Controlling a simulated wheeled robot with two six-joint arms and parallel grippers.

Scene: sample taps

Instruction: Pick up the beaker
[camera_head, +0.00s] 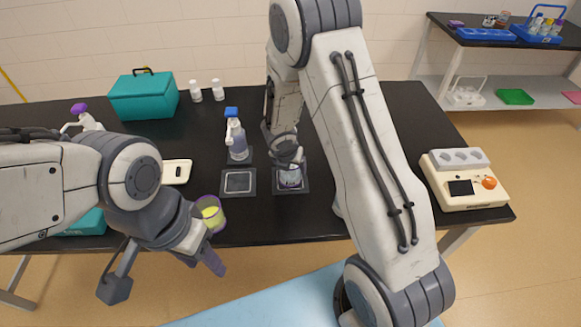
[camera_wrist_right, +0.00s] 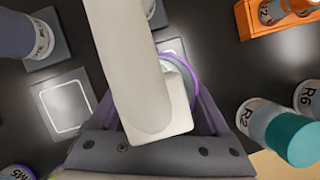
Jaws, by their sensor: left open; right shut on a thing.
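A clear container (camera_head: 290,178), which looks like the beaker, stands at a square pad right of the table's middle. My right gripper (camera_head: 287,160) is over it and shut on it. In the right wrist view a purple-rimmed round edge (camera_wrist_right: 190,78) shows between the purple fingers, mostly hidden behind a large pale shape (camera_wrist_right: 140,75); whether it is clear of the pad cannot be told. My left gripper (camera_head: 165,275) is open at the table's front edge, fingers spread. A purple-rimmed cup with yellow contents (camera_head: 210,212) is just beyond it, apparently not gripped.
An empty square pad (camera_head: 239,182) lies left of the container. A spray-type bottle (camera_head: 238,148) stands behind it. A teal box (camera_head: 143,97) and two white bottles are further back. A beige device (camera_head: 463,183) is at right. The right wrist view shows an orange rack (camera_wrist_right: 262,22) and vials (camera_wrist_right: 285,135).

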